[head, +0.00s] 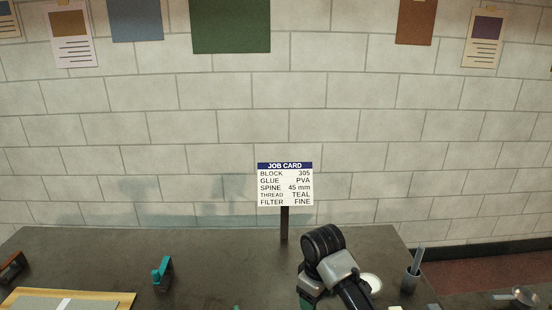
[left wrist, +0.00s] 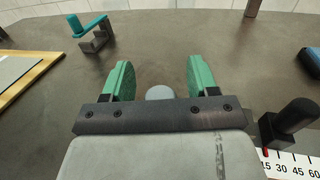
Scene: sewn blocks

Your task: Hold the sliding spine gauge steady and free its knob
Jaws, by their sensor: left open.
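In the left wrist view, my left gripper (left wrist: 160,82) is open, with its two green fingers well apart over the dark bench. A rounded grey thing shows low between them; I cannot tell what it is. The spine gauge's white scale (left wrist: 300,166), marked 15 to 60, is at the lower right, partly cut off. Its black upright knob (left wrist: 296,115) stands on a dark block beside a red pointer near the 15. The knob is right of my left gripper and apart from it. I cannot make out the gauge in the head view. No right gripper fingers can be made out.
A teal clamp (head: 162,273) and a wooden board (head: 120,298) lie to the left. A job card (head: 285,184) on a post reads spine 45 mm. A tool cup (head: 410,283) and a white dish (head: 373,283) stand at the right. A blue object (left wrist: 312,62) is at the right edge.

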